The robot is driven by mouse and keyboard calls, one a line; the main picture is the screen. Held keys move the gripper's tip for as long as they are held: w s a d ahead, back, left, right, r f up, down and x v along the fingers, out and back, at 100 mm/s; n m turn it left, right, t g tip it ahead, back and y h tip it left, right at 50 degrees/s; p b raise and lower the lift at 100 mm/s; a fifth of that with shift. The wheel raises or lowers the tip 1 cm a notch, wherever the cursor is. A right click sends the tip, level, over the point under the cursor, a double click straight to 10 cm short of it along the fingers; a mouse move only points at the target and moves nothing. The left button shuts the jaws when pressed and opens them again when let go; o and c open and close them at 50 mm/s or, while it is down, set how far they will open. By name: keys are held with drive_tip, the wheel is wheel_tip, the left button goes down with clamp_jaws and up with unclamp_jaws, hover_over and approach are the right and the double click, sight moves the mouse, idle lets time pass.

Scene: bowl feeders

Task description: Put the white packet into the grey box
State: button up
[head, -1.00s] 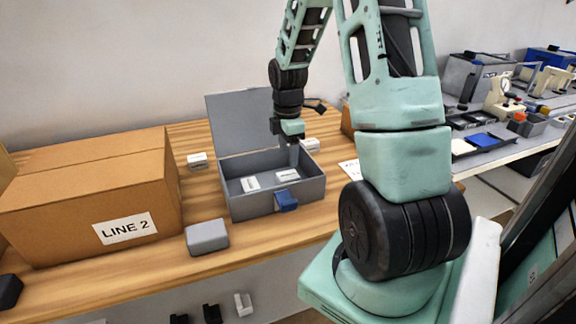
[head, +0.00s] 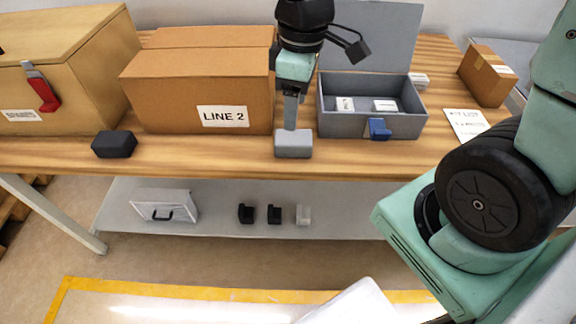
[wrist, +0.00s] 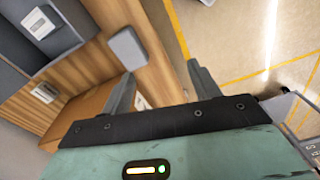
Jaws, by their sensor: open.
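The grey box (head: 338,129) stands on the workbench with its lid up and a blue latch in front. Two white packets (head: 345,104) (head: 385,105) lie in it. Another white packet (head: 419,80) lies on the bench behind its right side. In the wrist view a white packet (wrist: 45,92) lies on the wood between the grey box and a cardboard box; my arm seems to hide it in the head view. My gripper (head: 291,123) is open and empty, pointing down by a light-grey block (head: 293,145). The wrist view shows the block beyond the left finger, not between the fingers.
A LINE 2 cardboard box (head: 190,90) stands left of my gripper. A dark block (head: 114,144) and a wooden box with a red latch (head: 60,70) are further left. A small carton (head: 487,76) stands right. A lower shelf (head: 340,222) holds a case and small blocks.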

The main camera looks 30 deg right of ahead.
drive_tip(key=s+a+r+m+p, duration=0.1)
drive_tip(key=s+a+r, duration=0.1)
drive_tip(key=s+a, duration=0.7)
drive_tip(key=s, duration=0.3)
drive_tip(key=shift+s+m, duration=0.3)
drive_tip(key=shift+s, duration=0.1)
drive_tip(key=shift+a, duration=0.1)
